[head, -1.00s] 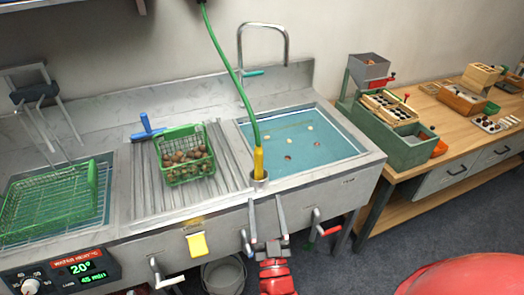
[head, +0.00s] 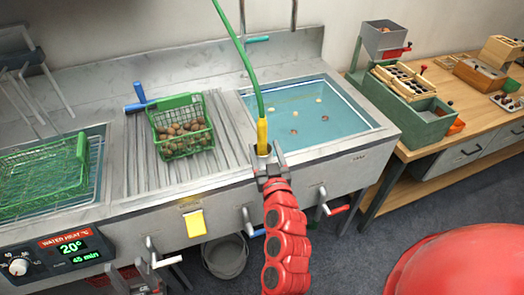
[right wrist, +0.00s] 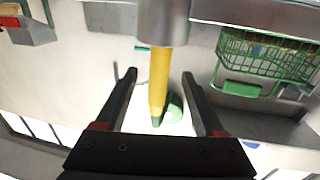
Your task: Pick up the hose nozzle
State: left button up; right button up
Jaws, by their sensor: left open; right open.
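The hose nozzle (head: 262,133) is yellow and stands upright in a grey metal holder at the sink's front edge, with a green hose (head: 242,50) rising from its top. My right gripper (head: 268,164) is at the holder, just below the visible yellow part in the head view. In the right wrist view the nozzle (right wrist: 159,78) lies between my two open fingers (right wrist: 160,90), with no clear contact on either side. The holder (right wrist: 163,22) shows at the top there. My left gripper (head: 130,270) is low at the lower left, partly hidden, open and away from the nozzle.
A water basin (head: 325,125) with a few floating chestnuts is right of the nozzle. A green basket of chestnuts (head: 182,150) stands on the ribbed drainboard to the left. Levers, such as one with a red tip (head: 338,210), stick out of the sink front.

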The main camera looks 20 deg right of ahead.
aim_at(263, 141)
jog(key=shift+w+d, duration=0.1)
jog(key=shift+w, duration=1)
jog(key=shift+w+d+r+p, duration=0.15)
jog(key=shift+w+r+p, duration=0.1)
jog(key=shift+w+p, duration=0.25)
jog(key=w, duration=0.4)
jog(key=shift+w+d, duration=0.15)
jog(key=shift+d, duration=0.15)
grip_shut()
